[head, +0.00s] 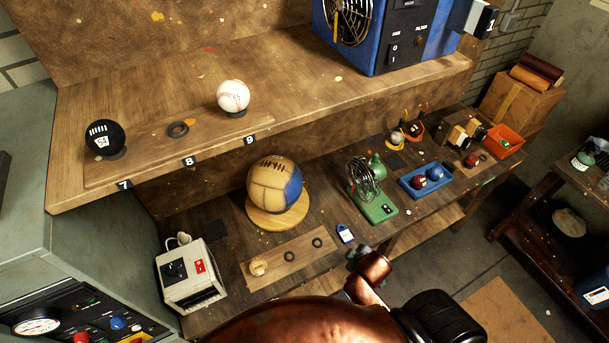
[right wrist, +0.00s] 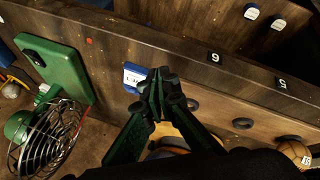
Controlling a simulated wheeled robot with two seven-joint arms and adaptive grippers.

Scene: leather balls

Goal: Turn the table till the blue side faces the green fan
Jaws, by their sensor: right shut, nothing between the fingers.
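A large tan leather ball (head: 268,187) with a blue panel (head: 293,188) rests on a round wooden turntable (head: 283,221) on the lower bench. The blue panel is on the ball's right side, the side toward the green fan (head: 366,184). The fan's wire cage (right wrist: 48,138) and green base (right wrist: 52,68) show at left in the right wrist view. My right gripper (head: 357,252) is shut and empty, right of and nearer than the turntable, apart from it in the head view. In the wrist view its fingertips (right wrist: 162,85) are together beside a blue-and-white tag (right wrist: 133,77). My left gripper is out of view.
A wooden strip with rings (head: 290,255) and a small ball (head: 258,267) lies in front of the turntable. A white switch box (head: 190,275) stands left. The upper shelf (head: 180,95) overhangs behind. A blue tray (head: 426,181) with balls sits right of the fan.

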